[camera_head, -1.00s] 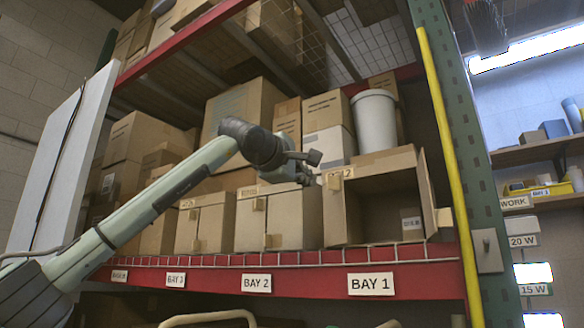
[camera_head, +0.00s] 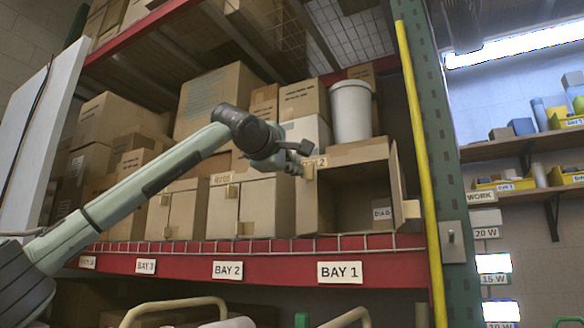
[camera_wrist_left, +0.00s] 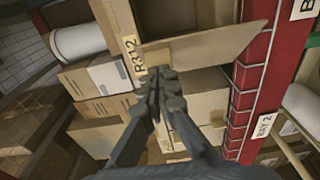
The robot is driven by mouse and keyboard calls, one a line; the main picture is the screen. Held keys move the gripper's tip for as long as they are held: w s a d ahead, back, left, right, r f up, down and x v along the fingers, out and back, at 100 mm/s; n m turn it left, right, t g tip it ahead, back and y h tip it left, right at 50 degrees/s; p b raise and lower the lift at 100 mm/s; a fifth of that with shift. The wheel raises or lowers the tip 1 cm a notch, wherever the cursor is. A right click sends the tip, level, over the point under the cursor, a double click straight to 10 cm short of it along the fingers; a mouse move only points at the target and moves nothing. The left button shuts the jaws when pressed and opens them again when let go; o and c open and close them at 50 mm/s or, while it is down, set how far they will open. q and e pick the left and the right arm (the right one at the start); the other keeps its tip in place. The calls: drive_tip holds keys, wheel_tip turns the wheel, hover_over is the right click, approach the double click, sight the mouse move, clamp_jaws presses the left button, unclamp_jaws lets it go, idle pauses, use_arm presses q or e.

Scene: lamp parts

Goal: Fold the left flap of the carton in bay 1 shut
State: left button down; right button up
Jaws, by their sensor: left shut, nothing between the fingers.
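The bay 1 carton (camera_head: 362,152) stands on the shelf above the BAY 1 sign, its front open. Its right flap (camera_head: 397,180) stands swung outward. Its left flap (camera_head: 307,212) is also open at the left of the opening, with a small tan tab (camera_head: 309,172) near its top. My left gripper (camera_head: 301,157) is shut and empty, in front of the carton's upper left corner, close to the tab. In the left wrist view the shut fingers (camera_wrist_left: 163,90) overlap the carton edge near its label (camera_wrist_left: 132,55). Whether they touch it I cannot tell. My right gripper is not in view.
Closed cartons (camera_head: 265,205) stand left of it in bay 2. A wire lip (camera_head: 280,243) runs along the red shelf beam (camera_head: 290,268). A yellow post guard (camera_head: 420,160) rises close to the right flap.

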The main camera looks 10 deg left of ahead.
sight(314, 172)
use_arm(q)
drive_tip(key=shift+d, duration=0.2)
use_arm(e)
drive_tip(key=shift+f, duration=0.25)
use_arm(q)
drive_tip(key=shift+d, duration=0.1)
drive_tip(key=shift+w+d, duration=0.15)
drive_tip(key=shift+d, duration=0.2)
drive_tip(key=shift+w+d+p, duration=0.25)
drive_tip(key=shift+d+p, duration=0.25)
drive_tip(key=shift+d, duration=0.35)
drive_tip(key=w+d+p, duration=0.1)
drive_tip(key=d, duration=0.1)
drive_tip(key=w+d, duration=0.2)
drive_tip(key=shift+w+d+p, duration=0.2)
drive_tip(key=shift+d+p, duration=0.2)
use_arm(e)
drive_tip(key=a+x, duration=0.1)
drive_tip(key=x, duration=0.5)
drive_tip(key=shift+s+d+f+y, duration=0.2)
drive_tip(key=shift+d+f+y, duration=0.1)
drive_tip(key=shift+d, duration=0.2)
use_arm(q)
drive_tip(key=shift+s+a, duration=0.1)
drive_tip(key=shift+a, duration=0.05)
